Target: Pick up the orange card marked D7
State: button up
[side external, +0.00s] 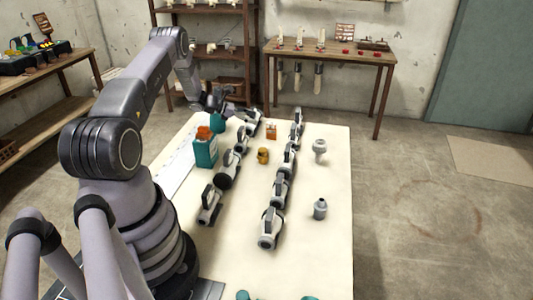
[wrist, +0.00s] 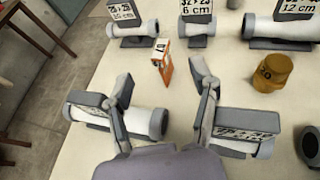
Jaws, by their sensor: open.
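A small orange card (wrist: 166,68) with a white panel and dark marking stands upright on the pale table, ahead of my fingertips in the wrist view. In the side view my gripper (side external: 222,106) is over the table's far left part, partly hidden by my arm.
Several grey-white pipe pieces (wrist: 145,122) with label plates lie in holders around the card, some below my fingers. A brass-coloured fitting (wrist: 272,73) stands to the right. A teal box (side external: 205,152) holds orange items. Grey fittings (side external: 320,208) stand on the table's right side.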

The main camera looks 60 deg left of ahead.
aim_at(271, 123)
jog(key=shift+w+d+f, duration=0.25)
jog(key=shift+w+f, duration=0.2)
jog(key=shift+f, duration=0.3)
jog(key=x, duration=0.6)
jog(key=shift+w+f, duration=0.15)
jog(key=shift+w, duration=0.05)
grip_shut()
